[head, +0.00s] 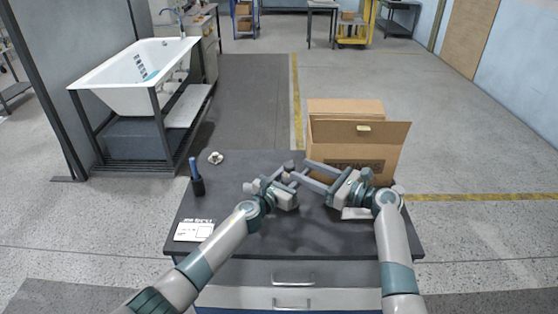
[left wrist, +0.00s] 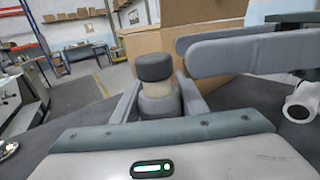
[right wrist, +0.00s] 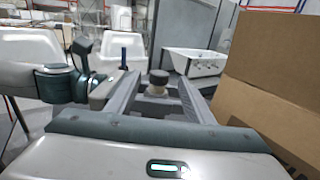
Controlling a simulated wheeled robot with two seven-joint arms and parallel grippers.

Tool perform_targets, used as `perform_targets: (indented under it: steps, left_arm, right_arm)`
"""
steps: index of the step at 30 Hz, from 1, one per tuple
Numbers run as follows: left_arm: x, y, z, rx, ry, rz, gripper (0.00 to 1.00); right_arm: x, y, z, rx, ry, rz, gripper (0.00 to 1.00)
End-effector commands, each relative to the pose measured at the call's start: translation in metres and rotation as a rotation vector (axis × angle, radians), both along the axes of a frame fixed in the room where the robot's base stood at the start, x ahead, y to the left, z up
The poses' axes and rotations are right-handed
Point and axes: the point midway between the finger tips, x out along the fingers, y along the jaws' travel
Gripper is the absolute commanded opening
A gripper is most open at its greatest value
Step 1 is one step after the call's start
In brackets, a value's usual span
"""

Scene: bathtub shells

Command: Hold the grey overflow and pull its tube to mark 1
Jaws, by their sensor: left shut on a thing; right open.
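The grey overflow (left wrist: 158,105) stands upright between the fingers of my left gripper (head: 284,178), which is shut on its grey body. In the left wrist view a pale tube section (left wrist: 156,88) shows between the body and a dark round cap (left wrist: 153,66). My right gripper (head: 306,174) is open and comes in from the right. Its fingers (left wrist: 235,52) are apart from the overflow in the left wrist view. In the right wrist view the cap (right wrist: 158,77) appears near the right fingertips. I cannot read any mark on the tube.
A dark table (head: 310,238) lies below. An open cardboard box (head: 350,148) stands behind my right gripper. A dark cup with a blue tool (head: 196,182), a white fitting (head: 215,157) and a white card (head: 193,231) are at the left. A white bathtub (head: 130,75) stands farther left.

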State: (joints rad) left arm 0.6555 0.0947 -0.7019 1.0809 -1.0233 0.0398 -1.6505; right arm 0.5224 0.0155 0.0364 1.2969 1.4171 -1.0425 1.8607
Motion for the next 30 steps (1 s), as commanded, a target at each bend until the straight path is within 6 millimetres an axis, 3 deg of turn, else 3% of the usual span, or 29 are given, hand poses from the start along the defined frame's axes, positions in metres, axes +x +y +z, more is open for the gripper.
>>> perform_targets:
  steps: [16,30]
  left_arm:
    - [0.000,0.000,0.000,0.000,0.000,0.000,0.14]
    - [0.000,0.000,0.000,0.000,0.000,0.000,0.14]
  right_arm:
    - [0.047,0.071,0.001,0.001,0.000,0.001,0.48]
    - [0.055,0.082,0.000,-0.001,-0.001,0.000,0.48]
